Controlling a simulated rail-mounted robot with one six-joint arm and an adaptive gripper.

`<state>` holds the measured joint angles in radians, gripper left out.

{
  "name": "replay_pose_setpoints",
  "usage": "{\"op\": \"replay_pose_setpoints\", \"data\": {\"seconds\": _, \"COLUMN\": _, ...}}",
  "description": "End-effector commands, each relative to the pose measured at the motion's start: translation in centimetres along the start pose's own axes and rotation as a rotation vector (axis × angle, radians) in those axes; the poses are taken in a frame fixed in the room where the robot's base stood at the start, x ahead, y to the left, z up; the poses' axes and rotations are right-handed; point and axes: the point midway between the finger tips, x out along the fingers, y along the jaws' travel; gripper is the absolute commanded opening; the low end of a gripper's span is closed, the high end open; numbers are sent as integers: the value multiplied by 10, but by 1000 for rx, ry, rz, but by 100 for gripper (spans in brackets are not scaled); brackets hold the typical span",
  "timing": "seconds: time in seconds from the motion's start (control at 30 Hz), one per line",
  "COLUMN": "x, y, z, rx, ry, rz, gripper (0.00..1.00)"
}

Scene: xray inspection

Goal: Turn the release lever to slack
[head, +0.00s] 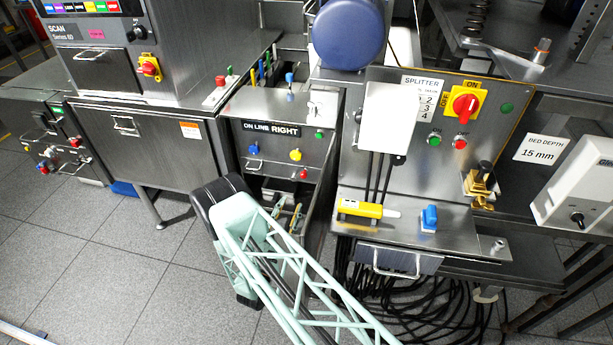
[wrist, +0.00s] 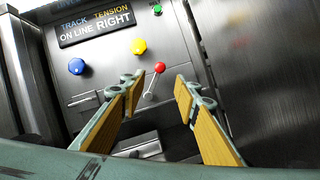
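The release lever appears to be the short metal lever with a red ball knob (wrist: 159,67) on the steel panel. In the wrist view it stands between and beyond my open fingers, its rod slanting down to the left from the knob. The knob also shows as a small red spot in the head view (head: 303,174). My gripper (wrist: 160,88) is open with yellow inner pads and nothing between them. I cannot tell whether a fingertip touches the lever. No slack marking is readable. In the head view my arm hides most of the gripper.
A blue knob (wrist: 77,66) and a yellow knob (wrist: 138,46) sit left of the lever under the "ON LINE RIGHT" sign (wrist: 96,25). A steel wall (wrist: 262,70) rises close on the right. The splitter panel (head: 430,160) stands right of my arm.

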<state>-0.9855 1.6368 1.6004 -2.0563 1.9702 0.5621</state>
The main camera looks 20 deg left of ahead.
Motion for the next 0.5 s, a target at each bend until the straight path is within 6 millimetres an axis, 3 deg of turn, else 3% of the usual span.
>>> {"op": "replay_pose_setpoints", "data": {"seconds": 0.5, "x": 13, "y": -1, "z": 0, "rx": 0, "ry": -1, "rz": -2, "gripper": 29}}
